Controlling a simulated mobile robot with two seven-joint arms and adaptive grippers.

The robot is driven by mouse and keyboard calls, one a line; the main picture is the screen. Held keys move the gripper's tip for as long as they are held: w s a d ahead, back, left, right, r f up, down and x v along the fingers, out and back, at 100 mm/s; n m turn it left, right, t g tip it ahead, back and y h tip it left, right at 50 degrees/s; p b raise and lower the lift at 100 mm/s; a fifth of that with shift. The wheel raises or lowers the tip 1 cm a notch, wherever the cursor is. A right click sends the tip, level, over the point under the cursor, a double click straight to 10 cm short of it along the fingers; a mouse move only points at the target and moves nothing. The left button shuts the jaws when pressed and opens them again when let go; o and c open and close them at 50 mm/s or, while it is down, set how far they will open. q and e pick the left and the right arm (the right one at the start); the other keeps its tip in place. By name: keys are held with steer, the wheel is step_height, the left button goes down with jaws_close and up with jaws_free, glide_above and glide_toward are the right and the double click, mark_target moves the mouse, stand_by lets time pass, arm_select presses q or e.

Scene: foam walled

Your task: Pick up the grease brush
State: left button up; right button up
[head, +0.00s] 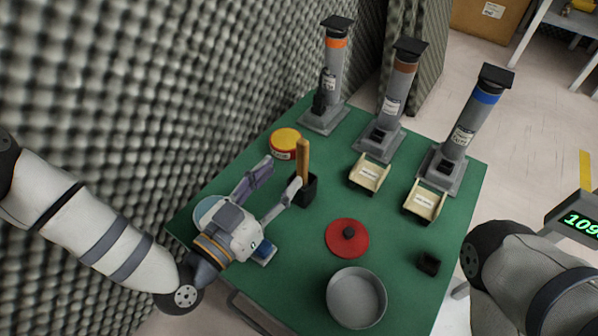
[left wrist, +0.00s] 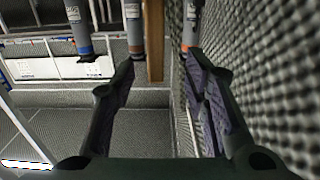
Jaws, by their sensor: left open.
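The grease brush (head: 303,158) stands upright, its flat wooden handle rising from a small black holder (head: 307,190) on the green table. Its lower end is hidden in the holder. My left gripper (head: 281,174) is open and empty, just left of the handle, its fingers pointing towards it. In the left wrist view, the wooden handle (left wrist: 154,40) shows between the spread fingers of the left gripper (left wrist: 160,68), ahead of the tips. I cannot tell the exact gap. My right arm shows at the right edge of the head view, but its gripper is out of view.
A yellow-and-red tin (head: 285,142) stands behind the left gripper. Three grey dispensers, two wooden trays (head: 368,174), a red lid (head: 347,239), a grey pan (head: 356,312) and a black cup (head: 428,264) share the table (head: 300,285). A foam wall (head: 180,90) borders the left side.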

mark_target(300, 160)
arm_select(q)
steer(key=x, duration=0.2)
steer(key=b+x, duration=0.1)
steer(key=x, duration=0.1)
steer(key=b+x, duration=0.1)
steer(key=x, duration=0.1)
steer(key=shift+w+d+f, duration=0.2)
steer(key=shift+d+f, duration=0.05)
steer(key=shift+d, duration=0.2)
steer(key=shift+w+d+r, duration=0.1)
steer(key=shift+w+d, duration=0.05)
steer(key=shift+w, duration=0.1)
steer(key=shift+r, duration=0.1)
arm_select(e)
steer(key=shift+s+f+g, duration=0.3)
steer(key=shift+s+f, duration=0.3)
steer(key=shift+f, duration=0.35)
arm_select(q)
jaws_close()
arm_select(e)
steer(key=shift+d, duration=0.1)
